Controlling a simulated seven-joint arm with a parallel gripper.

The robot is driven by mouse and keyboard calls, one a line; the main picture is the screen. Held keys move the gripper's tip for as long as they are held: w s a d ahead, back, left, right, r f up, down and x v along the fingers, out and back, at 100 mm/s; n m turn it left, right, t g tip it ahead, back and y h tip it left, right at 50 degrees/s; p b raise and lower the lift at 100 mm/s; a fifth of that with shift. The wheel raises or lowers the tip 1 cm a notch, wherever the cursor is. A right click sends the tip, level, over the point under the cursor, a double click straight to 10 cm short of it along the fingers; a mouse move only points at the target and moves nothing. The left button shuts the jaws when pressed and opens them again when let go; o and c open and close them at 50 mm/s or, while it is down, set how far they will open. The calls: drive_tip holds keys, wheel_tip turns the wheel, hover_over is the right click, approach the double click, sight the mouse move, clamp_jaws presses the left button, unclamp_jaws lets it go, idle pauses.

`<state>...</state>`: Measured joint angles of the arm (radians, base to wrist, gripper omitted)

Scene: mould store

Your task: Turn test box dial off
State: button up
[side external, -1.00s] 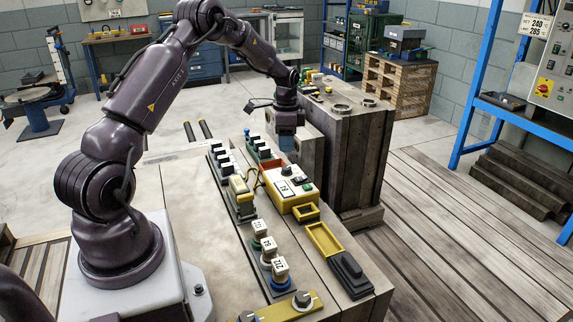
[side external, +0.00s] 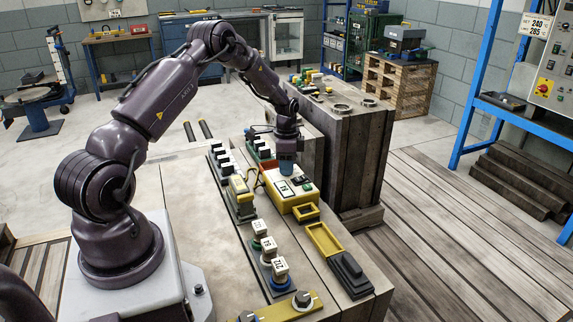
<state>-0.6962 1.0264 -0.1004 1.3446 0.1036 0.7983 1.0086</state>
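The test box (side external: 291,191) is a yellow case with a white top panel, standing on the right part of the bench. Small dark and green parts show on its panel; the dial cannot be told apart for certain and may be hidden by my gripper. My gripper (side external: 287,172) points down over the far part of the test box panel. Its fingers are too small and too hidden to tell whether they are open or shut, or whether they touch the box.
The bench (side external: 190,210) is bare on its left. A row of white-topped blocks (side external: 266,243), a yellow tray (side external: 324,239) and a black block (side external: 349,270) stand nearer the camera. A wooden crate (side external: 352,150) stands behind the bench.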

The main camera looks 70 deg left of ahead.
drive_tip(key=shift+n, duration=0.3)
drive_tip(key=n, duration=0.3)
drive_tip(key=shift+n, duration=0.3)
drive_tip(key=n, duration=0.3)
drive_tip(key=shift+r+n, duration=0.1)
drive_tip(key=shift+n, duration=0.2)
drive_tip(key=n, duration=0.4)
drive_tip(key=shift+n, duration=0.3)
drive_tip(key=shift+d+n, duration=0.1)
drive_tip(key=shift+n, duration=1.8)
drive_tip(key=o, duration=0.7)
drive_tip(key=shift+c, duration=0.2)
